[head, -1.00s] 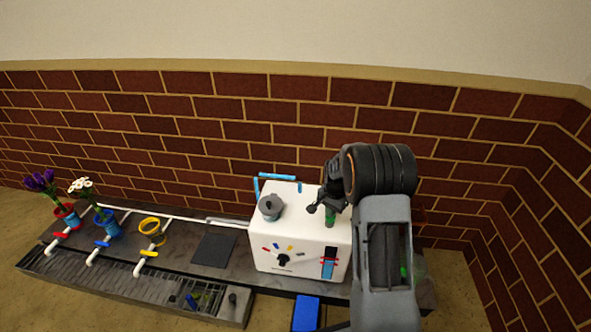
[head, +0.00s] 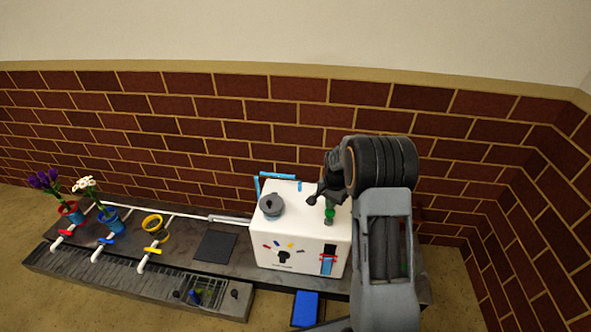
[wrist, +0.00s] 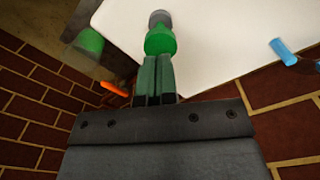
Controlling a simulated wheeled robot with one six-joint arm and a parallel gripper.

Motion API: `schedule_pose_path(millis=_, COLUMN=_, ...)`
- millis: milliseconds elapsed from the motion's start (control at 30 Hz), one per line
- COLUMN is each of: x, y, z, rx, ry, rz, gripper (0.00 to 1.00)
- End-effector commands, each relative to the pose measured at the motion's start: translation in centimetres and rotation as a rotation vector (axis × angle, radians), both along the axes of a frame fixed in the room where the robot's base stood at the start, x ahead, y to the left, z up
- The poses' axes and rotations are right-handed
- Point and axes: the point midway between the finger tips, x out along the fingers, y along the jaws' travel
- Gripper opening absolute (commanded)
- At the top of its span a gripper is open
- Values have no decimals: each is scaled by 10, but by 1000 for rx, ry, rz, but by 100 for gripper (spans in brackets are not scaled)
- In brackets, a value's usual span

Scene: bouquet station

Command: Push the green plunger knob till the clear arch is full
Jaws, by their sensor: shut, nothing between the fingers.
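The green plunger knob (head: 329,212) stands on top of the white machine (head: 300,222), near its right side. In the wrist view the knob (wrist: 160,40) sits on a grey stem just beyond my fingertips. My gripper (wrist: 157,62) is shut and empty, its tips at the knob's near edge; I cannot tell whether they touch. In the head view my gripper is above the knob and partly hides the machine's back right.
A grey lidded knob (head: 271,205) stands on the machine's top left. Its front has a black dial (head: 283,257) and a blue gauge (head: 328,260). A dark mat (head: 215,247) and flower vases lie left. A blurred green object (wrist: 88,42) shows in the wrist view.

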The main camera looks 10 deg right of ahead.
Motion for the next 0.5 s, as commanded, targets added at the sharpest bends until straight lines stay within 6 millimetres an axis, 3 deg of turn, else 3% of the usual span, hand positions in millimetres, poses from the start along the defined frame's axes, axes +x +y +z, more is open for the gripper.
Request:
schedule_pose_path(millis=167, x=0, y=0, z=12, rx=-1, ry=-1, rz=0, gripper=0)
schedule_pose_path(millis=500, x=0, y=0, z=64, rx=0, ry=-1, rz=0, gripper=0)
